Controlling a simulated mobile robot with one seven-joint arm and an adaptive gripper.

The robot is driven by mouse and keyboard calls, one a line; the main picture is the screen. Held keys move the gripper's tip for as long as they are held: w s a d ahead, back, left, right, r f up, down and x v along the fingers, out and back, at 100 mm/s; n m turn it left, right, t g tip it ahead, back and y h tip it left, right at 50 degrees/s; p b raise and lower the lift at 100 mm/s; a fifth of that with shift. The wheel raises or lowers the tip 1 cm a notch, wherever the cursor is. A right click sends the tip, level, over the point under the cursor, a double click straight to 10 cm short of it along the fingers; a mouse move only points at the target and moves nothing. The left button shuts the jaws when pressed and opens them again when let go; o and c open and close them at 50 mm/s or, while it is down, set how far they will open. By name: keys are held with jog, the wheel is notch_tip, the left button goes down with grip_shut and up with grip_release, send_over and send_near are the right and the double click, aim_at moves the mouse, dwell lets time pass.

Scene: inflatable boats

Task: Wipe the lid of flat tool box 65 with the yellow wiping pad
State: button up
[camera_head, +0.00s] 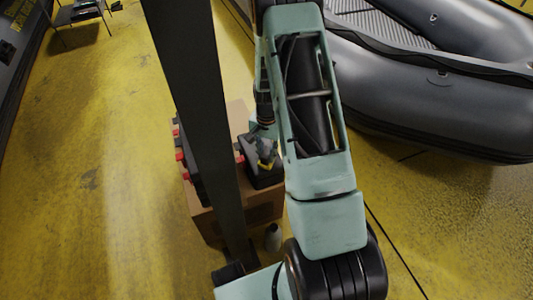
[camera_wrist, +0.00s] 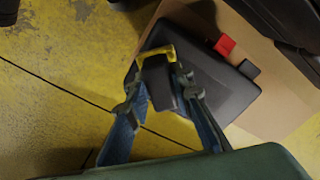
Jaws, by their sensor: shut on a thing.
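The yellow wiping pad (camera_wrist: 157,52) shows as a yellow edge with a dark block behind it in the wrist view. My gripper (camera_wrist: 160,88) is shut on it, one finger on each side. The pad also shows as a small yellow patch in the head view (camera_head: 267,163). Under it is a flat black tool box (camera_wrist: 225,95) with a red latch and a dark latch on its edge. The same box (camera_head: 264,178) is partly hidden by my arm and gripper in the head view. I cannot read a number on it, nor tell whether the pad touches the lid.
The black box stands on a cardboard box (camera_head: 258,211). Another dark case with red latches (camera_head: 180,156) stands at its left, partly hidden by a dark column. A pale bottle (camera_head: 273,237) stands on the floor. A grey inflatable boat (camera_head: 440,105) lies right; yellow floor is free left.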

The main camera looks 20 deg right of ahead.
jog(key=shift+r+p, duration=1.75)
jog(key=shift+r, duration=1.1)
jog(key=shift+r+p, duration=1)
jog(key=shift+r, duration=0.55)
